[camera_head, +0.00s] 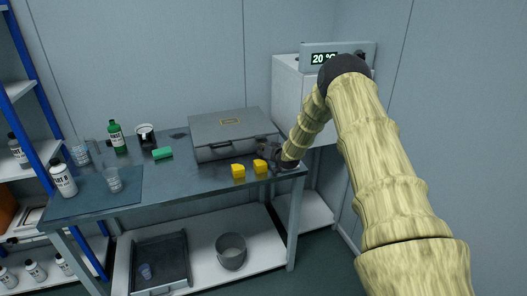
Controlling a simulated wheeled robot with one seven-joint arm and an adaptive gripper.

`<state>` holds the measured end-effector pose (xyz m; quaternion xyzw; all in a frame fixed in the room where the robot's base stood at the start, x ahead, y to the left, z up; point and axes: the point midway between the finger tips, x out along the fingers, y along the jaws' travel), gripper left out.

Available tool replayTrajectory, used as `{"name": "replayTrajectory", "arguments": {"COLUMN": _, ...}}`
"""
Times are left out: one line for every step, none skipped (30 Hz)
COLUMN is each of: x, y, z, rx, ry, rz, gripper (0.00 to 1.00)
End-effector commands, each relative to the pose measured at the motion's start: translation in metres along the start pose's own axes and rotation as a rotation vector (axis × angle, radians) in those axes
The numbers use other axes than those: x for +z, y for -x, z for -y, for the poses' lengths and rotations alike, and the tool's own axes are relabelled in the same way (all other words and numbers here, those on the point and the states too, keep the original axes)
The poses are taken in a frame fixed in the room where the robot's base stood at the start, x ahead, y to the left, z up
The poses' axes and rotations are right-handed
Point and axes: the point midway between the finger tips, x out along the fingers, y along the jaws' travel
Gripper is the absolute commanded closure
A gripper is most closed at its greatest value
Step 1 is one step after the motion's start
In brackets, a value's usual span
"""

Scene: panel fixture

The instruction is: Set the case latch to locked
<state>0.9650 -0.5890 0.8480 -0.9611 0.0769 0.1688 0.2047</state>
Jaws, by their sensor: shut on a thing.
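A grey case (232,124) lies closed on the dark workbench, with a small yellowish label on its lid. My gripper (268,153) is low at the case's front right corner, reached in from the right. Its dark fingers are shut on a small part at the case front, which looks to be the case latch. The fingers hide the latch, so its position cannot be told.
Two yellow blocks (238,171) sit on the workbench (190,178) just in front of the case, one close to my gripper. A green block (162,153), bottles and cups stand to the left. A white cabinet (298,100) with a temperature display stands behind right.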

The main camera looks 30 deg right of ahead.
Motion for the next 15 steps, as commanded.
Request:
{"name": "replayTrajectory", "arguments": {"x": 0.0007, "y": -0.0003, "z": -0.0002, "rx": 0.004, "ry": 0.010, "rz": 0.000, "gripper": 1.00}}
{"name": "replayTrajectory", "arguments": {"x": 0.0010, "y": -0.0005, "z": -0.0001, "rx": 0.008, "ry": 0.020, "rz": 0.000, "gripper": 1.00}}
{"name": "replayTrajectory", "arguments": {"x": 0.0014, "y": -0.0008, "z": 0.0004, "rx": 0.015, "ry": 0.036, "rz": 0.000, "gripper": 1.00}}
{"name": "replayTrajectory", "arguments": {"x": 0.0017, "y": -0.0010, "z": 0.0010, "rx": 0.020, "ry": 0.053, "rz": 0.001, "gripper": 1.00}}
{"name": "replayTrajectory", "arguments": {"x": 0.0018, "y": -0.0011, "z": 0.0009, "rx": 0.028, "ry": 0.070, "rz": 0.001, "gripper": 1.00}}
{"name": "replayTrajectory", "arguments": {"x": 0.0020, "y": -0.0011, "z": 0.0007, "rx": 0.038, "ry": 0.095, "rz": 0.001, "gripper": 1.00}}
{"name": "replayTrajectory", "arguments": {"x": 0.0021, "y": -0.0012, "z": 0.0012, "rx": 0.046, "ry": 0.113, "rz": 0.001, "gripper": 1.00}}
{"name": "replayTrajectory", "arguments": {"x": 0.0023, "y": -0.0012, "z": 0.0014, "rx": 0.053, "ry": 0.132, "rz": 0.001, "gripper": 1.00}}
{"name": "replayTrajectory", "arguments": {"x": 0.0023, "y": -0.0010, "z": 0.0007, "rx": 0.064, "ry": 0.156, "rz": 0.001, "gripper": 1.00}}
{"name": "replayTrajectory", "arguments": {"x": 0.0025, "y": -0.0011, "z": 0.0013, "rx": 0.070, "ry": 0.173, "rz": 0.001, "gripper": 1.00}}
{"name": "replayTrajectory", "arguments": {"x": 0.0025, "y": -0.0012, "z": 0.0015, "rx": 0.077, "ry": 0.191, "rz": 0.001, "gripper": 1.00}}
{"name": "replayTrajectory", "arguments": {"x": 0.0026, "y": -0.0010, "z": 0.0008, "rx": 0.087, "ry": 0.214, "rz": 0.002, "gripper": 1.00}}
{"name": "replayTrajectory", "arguments": {"x": 0.0025, "y": -0.0011, "z": 0.0011, "rx": 0.094, "ry": 0.230, "rz": 0.001, "gripper": 1.00}}
{"name": "replayTrajectory", "arguments": {"x": 0.0027, "y": -0.0013, "z": 0.0016, "rx": 0.101, "ry": 0.248, "rz": 0.001, "gripper": 1.00}}
{"name": "replayTrajectory", "arguments": {"x": 0.0026, "y": -0.0011, "z": 0.0008, "rx": 0.110, "ry": 0.268, "rz": 0.001, "gripper": 1.00}}
